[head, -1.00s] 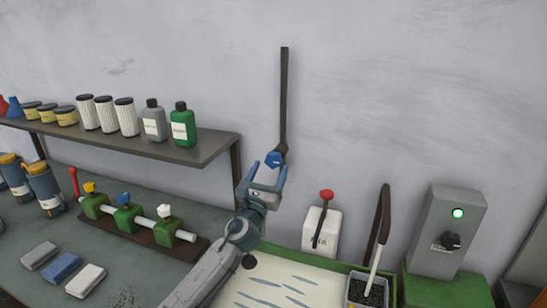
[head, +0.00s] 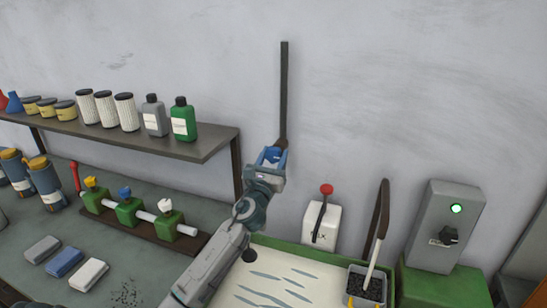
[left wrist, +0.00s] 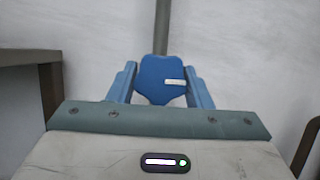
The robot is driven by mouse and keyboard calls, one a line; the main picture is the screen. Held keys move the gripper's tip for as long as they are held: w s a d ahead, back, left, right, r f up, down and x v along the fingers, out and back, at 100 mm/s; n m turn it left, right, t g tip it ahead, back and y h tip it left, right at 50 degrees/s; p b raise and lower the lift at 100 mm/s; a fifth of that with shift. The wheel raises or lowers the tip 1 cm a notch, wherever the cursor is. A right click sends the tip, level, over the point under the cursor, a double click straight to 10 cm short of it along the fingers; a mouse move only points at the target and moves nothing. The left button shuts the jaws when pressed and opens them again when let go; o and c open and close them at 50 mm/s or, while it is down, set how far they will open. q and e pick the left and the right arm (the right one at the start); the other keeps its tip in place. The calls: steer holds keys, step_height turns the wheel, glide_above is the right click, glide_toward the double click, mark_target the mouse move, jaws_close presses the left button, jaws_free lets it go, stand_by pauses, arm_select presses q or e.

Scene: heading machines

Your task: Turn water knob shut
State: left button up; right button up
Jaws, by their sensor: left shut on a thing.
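The blue water knob (left wrist: 161,80) sits at the lower end of a dark vertical pipe (head: 284,90) on the wall. In the left wrist view it is a lobed blue disc with a small white label. My left gripper (head: 271,156) is shut on the knob, with one blue finger on each side of it. In the head view the fingers and wrist partly hide the knob. The left wrist view shows both fingers (left wrist: 161,88) against the knob's sides. My right gripper is not in view.
A shelf (head: 205,147) with bottles and jars is left of my gripper. Below are a valve rail (head: 150,220) on the bench and a green-rimmed tray (head: 320,257). A white box with a red-knobbed lever (head: 322,215) and a grey switch box (head: 440,222) stand right.

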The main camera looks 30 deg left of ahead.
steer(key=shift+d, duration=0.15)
arm_select(q)
steer(key=shift+n+y, duration=0.6)
steer(key=shift+n, duration=0.3)
steer(key=n+g+y, duration=0.1)
steer(key=n, duration=0.2)
steer(key=shift+d+n+y+b, duration=0.1)
steer(key=shift+n+y+b, duration=0.2)
steer(key=shift+y+b, duration=0.1)
steer(key=n+g+y, duration=0.1)
steer(key=n, duration=0.2)
steer(key=n+g+y, duration=0.1)
steer(key=n, duration=0.2)
steer(key=shift+d+r, duration=0.1)
steer(key=n+g, duration=0.1)
steer(key=n, duration=0.1)
steer(key=n+g+y+p, duration=0.1)
steer(key=n, duration=0.2)
steer(key=shift+r+n, duration=0.15)
steer(key=shift+n, duration=0.15)
steer(key=n+g+p, duration=0.1)
steer(key=n, duration=0.3)
steer(key=shift+g+p, duration=0.35)
steer(key=shift+g, duration=0.05)
steer(key=shift+n, duration=0.7)
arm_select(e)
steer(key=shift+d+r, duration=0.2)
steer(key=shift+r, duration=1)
arm_select(q)
steer(key=shift+g+h+p, duration=0.3)
